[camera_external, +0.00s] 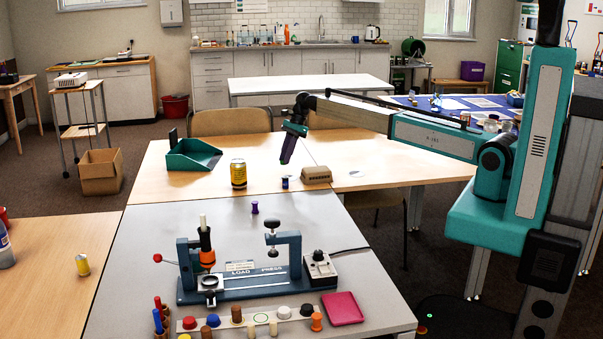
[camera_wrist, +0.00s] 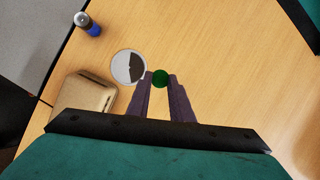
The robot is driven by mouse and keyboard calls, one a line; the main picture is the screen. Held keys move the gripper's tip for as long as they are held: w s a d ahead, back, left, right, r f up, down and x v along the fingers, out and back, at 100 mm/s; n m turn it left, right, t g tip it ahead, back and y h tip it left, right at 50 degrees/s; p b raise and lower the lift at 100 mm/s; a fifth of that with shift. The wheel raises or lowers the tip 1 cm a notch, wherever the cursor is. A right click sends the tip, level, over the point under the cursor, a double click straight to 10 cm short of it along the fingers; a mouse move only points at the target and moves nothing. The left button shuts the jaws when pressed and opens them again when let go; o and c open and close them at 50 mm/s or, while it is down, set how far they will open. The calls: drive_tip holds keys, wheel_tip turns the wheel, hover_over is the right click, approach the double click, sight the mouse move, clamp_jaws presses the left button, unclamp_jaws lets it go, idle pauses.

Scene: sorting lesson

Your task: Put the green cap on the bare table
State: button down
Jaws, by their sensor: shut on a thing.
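The green cap (camera_wrist: 160,78) is held between the two purple fingertips of my gripper (camera_wrist: 160,82) in the wrist view. My gripper (camera_external: 287,157) is shut on it and points down above the wooden table (camera_external: 400,155) in the external view. The cap cannot be made out in the external view. Bare wood shows around the fingertips in the wrist view, with a black-and-white disc (camera_wrist: 128,67) close to their left.
A press (camera_external: 245,285) and a strip of several coloured caps (camera_external: 236,317) are on the grey table. Wood at right is clear.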

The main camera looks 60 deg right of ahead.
drive_tip(key=shift+f, duration=1.9)
drive_tip(key=shift+f, duration=0.1)
drive_tip(key=c, duration=1.6)
unclamp_jaws()
drive_tip(key=v, duration=1.2)
drive_tip(key=shift+s+d+b, duration=0.1)
drive_tip(key=shift+b, duration=0.25)
